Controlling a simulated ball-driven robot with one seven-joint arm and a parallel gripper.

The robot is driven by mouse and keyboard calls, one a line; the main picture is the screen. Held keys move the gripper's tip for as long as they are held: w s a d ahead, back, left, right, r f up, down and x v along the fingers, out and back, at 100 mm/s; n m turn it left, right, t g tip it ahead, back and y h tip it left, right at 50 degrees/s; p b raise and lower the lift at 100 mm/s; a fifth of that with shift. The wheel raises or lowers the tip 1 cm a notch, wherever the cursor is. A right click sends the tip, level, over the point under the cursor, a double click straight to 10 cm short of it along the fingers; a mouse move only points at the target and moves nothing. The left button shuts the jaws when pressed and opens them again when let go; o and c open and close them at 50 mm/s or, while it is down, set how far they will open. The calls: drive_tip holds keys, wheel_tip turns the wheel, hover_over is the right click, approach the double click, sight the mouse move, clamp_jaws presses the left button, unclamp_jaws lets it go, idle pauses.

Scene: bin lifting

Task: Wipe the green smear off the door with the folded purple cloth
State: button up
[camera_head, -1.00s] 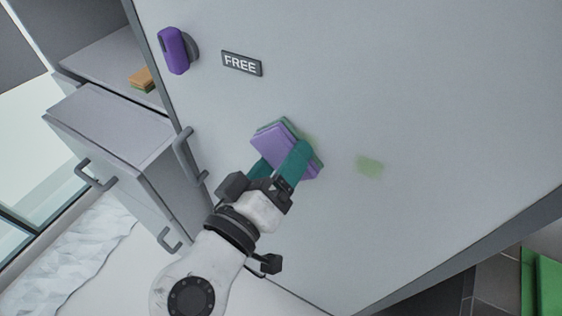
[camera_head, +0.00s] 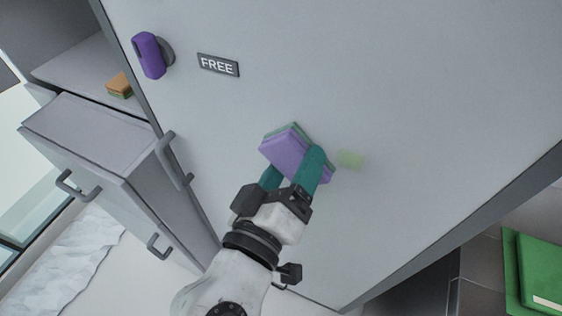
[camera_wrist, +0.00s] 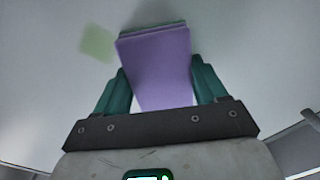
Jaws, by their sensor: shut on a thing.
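The folded purple cloth (camera_head: 284,152) has a green layer on its far side, facing the door. It also shows in the wrist view (camera_wrist: 158,62). My gripper (camera_head: 296,166) is shut on it, with one teal finger on each side, as the wrist view (camera_wrist: 158,82) shows. The cloth is at the grey door (camera_head: 430,90); I cannot tell whether it touches. A pale green smear (camera_head: 351,160) is on the door just right of the cloth in the head view. In the wrist view the smear (camera_wrist: 97,42) is at the cloth's upper left, apart from it.
A purple knob (camera_head: 150,55) and a FREE sign (camera_head: 218,65) are on the door's upper left. Grey drawers with handles (camera_head: 75,186) stand at left, with an orange and green sponge (camera_head: 119,86) on a shelf above. A green object (camera_head: 538,270) lies at lower right.

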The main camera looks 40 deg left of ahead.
sight(324, 179)
drive_tip(key=shift+w+d, duration=0.35)
drive_tip(key=shift+d, duration=1.15)
drive_tip(key=shift+w+d, duration=0.35)
drive_tip(key=shift+d, duration=1.2)
drive_tip(key=shift+w+d, duration=0.35)
drive_tip(key=shift+d, duration=1.15)
drive_tip(key=shift+s+a, duration=0.25)
drive_tip(key=shift+a, duration=0.9)
drive_tip(key=shift+s+a, duration=0.25)
drive_tip(key=shift+a, duration=0.9)
drive_tip(key=shift+s+a+b, duration=0.2)
drive_tip(key=shift+s+a, duration=0.05)
drive_tip(key=shift+a, duration=0.7)
drive_tip(key=shift+s+a+b, duration=0.2)
drive_tip(key=shift+s+a, duration=0.1)
drive_tip(key=shift+a, duration=0.6)
drive_tip(key=shift+s+a+b, duration=0.2)
drive_tip(key=shift+s+a, duration=0.05)
drive_tip(key=shift+a, duration=0.7)
drive_tip(key=a, duration=0.3)
drive_tip(key=shift+s+a+b, duration=0.15)
drive_tip(key=shift+s+b, duration=0.1)
drive_tip(key=shift+b, duration=0.05)
drive_tip(key=shift+s, duration=0.1)
drive_tip(key=shift+v, duration=2.95)
drive_tip(key=shift+s, duration=0.1)
